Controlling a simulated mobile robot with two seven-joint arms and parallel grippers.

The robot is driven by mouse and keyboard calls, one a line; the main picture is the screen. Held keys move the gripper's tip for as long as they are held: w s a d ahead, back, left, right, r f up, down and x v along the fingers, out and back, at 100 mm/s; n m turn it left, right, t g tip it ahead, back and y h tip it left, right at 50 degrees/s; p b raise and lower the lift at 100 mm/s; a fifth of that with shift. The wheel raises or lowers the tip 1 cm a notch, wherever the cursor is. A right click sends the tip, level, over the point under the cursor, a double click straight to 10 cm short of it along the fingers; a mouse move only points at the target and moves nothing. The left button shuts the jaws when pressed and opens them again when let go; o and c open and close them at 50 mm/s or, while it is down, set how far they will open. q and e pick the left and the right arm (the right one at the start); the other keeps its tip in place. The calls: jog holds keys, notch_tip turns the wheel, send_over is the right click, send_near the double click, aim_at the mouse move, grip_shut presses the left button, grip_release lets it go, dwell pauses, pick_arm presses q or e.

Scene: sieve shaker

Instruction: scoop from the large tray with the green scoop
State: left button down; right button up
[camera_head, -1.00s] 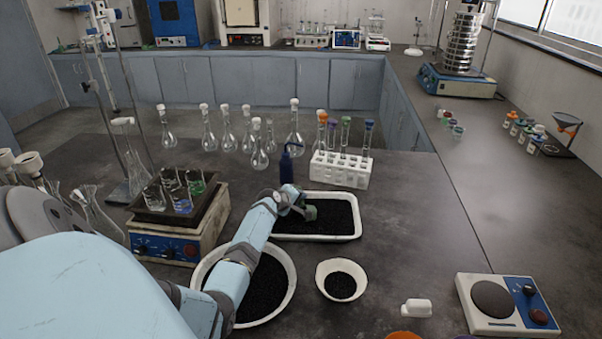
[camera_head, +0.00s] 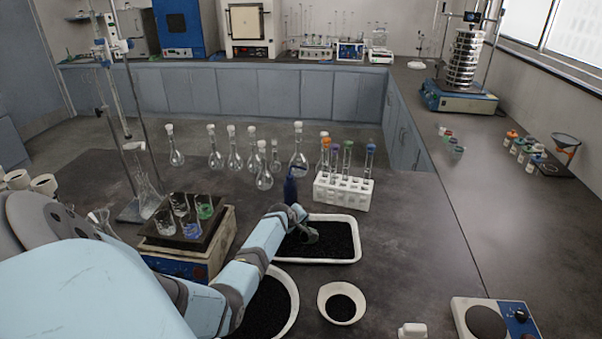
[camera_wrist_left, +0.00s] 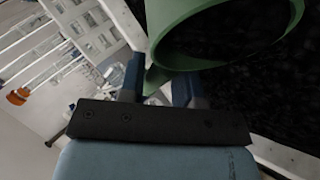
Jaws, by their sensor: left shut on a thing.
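The large tray (camera_head: 357,255) is a white rectangular tray holding black granules, in the middle of the bench. I cannot tell how much the scoop holds. My right gripper is not in view.
A round white bowl (camera_head: 293,318) of granules lies below my forearm, and a small white bowl (camera_head: 328,313) stands right of it. A hot plate (camera_head: 215,255) is left.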

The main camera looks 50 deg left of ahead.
pick_arm(q)
jog(key=shift+s+d+f+g+p, duration=0.1)
jog(key=shift+s+f+g+p, duration=0.25)
jog(key=shift+p, duration=0.3)
jog(key=shift+s+r+g+p, duration=0.1)
jog(key=shift+s+g+p, duration=0.05)
jog(key=shift+g+p, duration=0.4)
jog(key=shift+m+g+y+p, duration=0.3)
jog(key=shift+m+g+p, duration=0.1)
jog(key=shift+g+p, duration=0.3)
jog(key=shift+g, duration=0.4)
jog(key=shift+w+d+f+m+g+y+b, duration=0.1)
jog(key=shift+w+f+m+g+y+b, duration=0.3)
jog(key=shift+g+b, duration=0.45)
jog(key=shift+s+r+p, duration=0.1)
jog(key=shift+r+p, duration=0.05)
jog(key=shift+p, duration=0.15)
jog(key=shift+w+r+n+t+p, duration=0.3)
jog(key=shift+w+t, duration=0.1)
jog(key=shift+t, duration=0.05)
jog(key=shift+w+r, duration=0.25)
jog(key=shift+w, duration=0.05)
jog(key=shift+w+r+g+b, duration=0.4)
jog(key=shift+g, duration=0.7)
jog(key=shift+w+d+r+m+g+y+b, duration=0.15)
jog(key=shift+r+m+g+y+b, duration=0.2)
jog(key=shift+r+g+b, duration=0.2)
jog(key=shift+r+g, duration=0.25)
jog(key=shift+r, duration=0.05)
